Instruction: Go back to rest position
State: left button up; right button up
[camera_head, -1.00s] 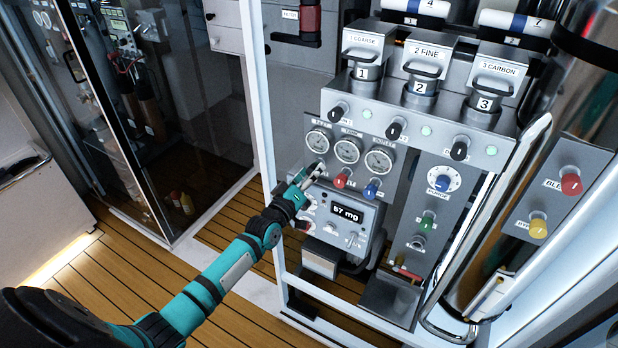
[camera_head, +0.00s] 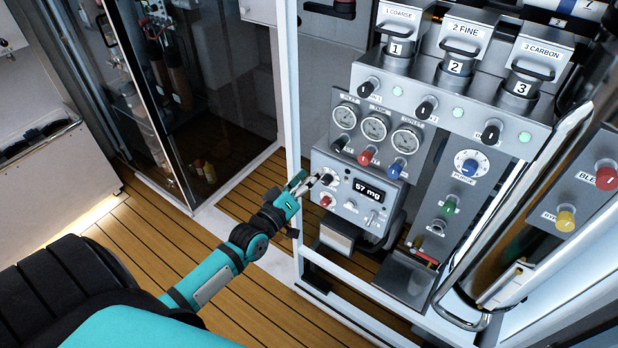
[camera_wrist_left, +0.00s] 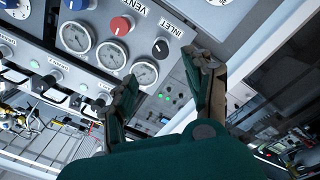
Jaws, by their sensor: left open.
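My left gripper (camera_head: 304,183) is teal and black and reaches in from the lower left in the head view. Its fingertips are at the left edge of the panel's display unit (camera_head: 361,206), which reads 57 mg. Whether they touch it cannot be told. In the left wrist view the two fingers (camera_wrist_left: 165,80) are spread apart with nothing between them. Beyond them are round gauges (camera_wrist_left: 110,54), a red knob (camera_wrist_left: 122,25) and a black knob (camera_wrist_left: 160,47). My right gripper is not in view.
The fill panel has gauges (camera_head: 375,127), coloured knobs and three numbered canisters (camera_head: 460,50). A white upright post (camera_head: 289,100) stands beside my left gripper. A curved metal rail (camera_head: 500,230) is at the right. A dark glass cabinet (camera_head: 190,90) stands left; wooden floor (camera_head: 150,240) lies open below.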

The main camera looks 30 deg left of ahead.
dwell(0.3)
pick_arm(q)
jog(key=s+d+f+m+g, duration=0.1)
jog(key=s+f+m+g, duration=0.3)
jog(key=f, duration=0.7)
jog(key=s+f+n+g, duration=0.15)
jog(key=s+f, duration=0.35)
jog(key=f, duration=0.6)
jog(key=s+d+f+m+g, duration=0.1)
jog(key=s+f+m+g, duration=0.3)
jog(key=f, duration=0.6)
jog(key=s+d+f+m+g, duration=0.1)
jog(key=s+d+f+g, duration=0.1)
jog(key=s+f, duration=0.4)
jog(key=s+d+f+m+g, duration=0.2)
jog(key=s+f, duration=0.4)
jog(key=s, duration=0.9)
jog(key=s+d+f+m+g+y, duration=0.1)
jog(key=s+f+g, duration=0.3)
jog(key=s, duration=0.7)
notch_tip(320, 180, down, 2)
jog(key=shift+s+d+f+m, duration=0.15)
jog(key=shift+s+d+m, duration=0.1)
jog(key=shift+d+m, duration=0.3)
